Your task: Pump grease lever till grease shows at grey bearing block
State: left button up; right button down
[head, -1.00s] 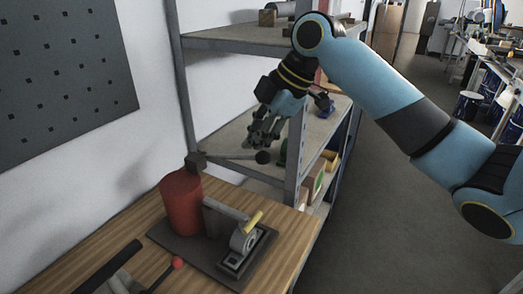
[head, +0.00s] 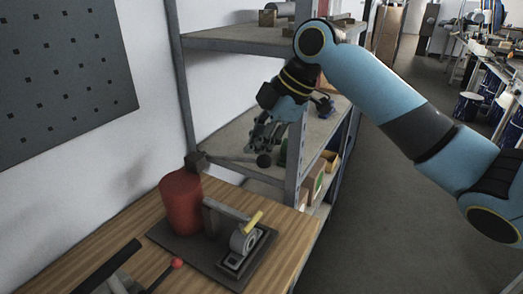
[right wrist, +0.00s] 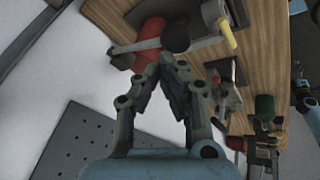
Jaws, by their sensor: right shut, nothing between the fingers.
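The red grease pump cylinder (head: 181,205) stands on a dark plate on the wooden bench, with a dark block on top. Its lever runs right to a black ball knob (head: 263,161). The knob also shows in the right wrist view (right wrist: 175,36). My right gripper (head: 260,146) is shut and empty, fingertips right at the knob; I cannot tell whether they touch. The grey bearing block (head: 243,240) sits right of the cylinder, with a yellow piece (head: 254,221) above it. I cannot make out grease there.
A metal shelf rack (head: 296,155) stands behind the bench's right end, close to my right arm. A red ball (head: 178,263) and dark bars lie at the bench front. A pegboard (head: 60,80) hangs on the left wall. Open floor lies to the right.

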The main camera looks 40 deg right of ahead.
aim_at(266, 160)
jog(key=shift+s+d+f+b, duration=0.1)
jog(key=shift+s+f+b, duration=0.15)
jog(key=shift+f, duration=0.55)
jog(key=shift+s+d+f+b, duration=0.1)
jog(key=shift+s+f+b, duration=0.15)
jog(key=shift+f, duration=0.55)
jog(key=shift+s+d+f+b, duration=0.1)
jog(key=shift+s+f+b, duration=0.15)
jog(key=shift+f, duration=0.55)
dwell(1.8)
dwell(0.5)
notch_tip(266, 160, up, 7)
jog(key=w+p, duration=0.2)
jog(key=p, duration=0.3)
jog(key=shift+a+p, duration=0.4)
jog(key=shift+w, duration=0.15)
jog(key=r, duration=0.1)
jog(key=w+r+p, duration=0.1)
jog(key=r, duration=0.2)
jog(key=shift+w+a+r, duration=0.2)
jog(key=shift+a+r, duration=0.1)
dwell(0.3)
jog(key=shift+s+f, duration=0.1)
dwell(0.6)
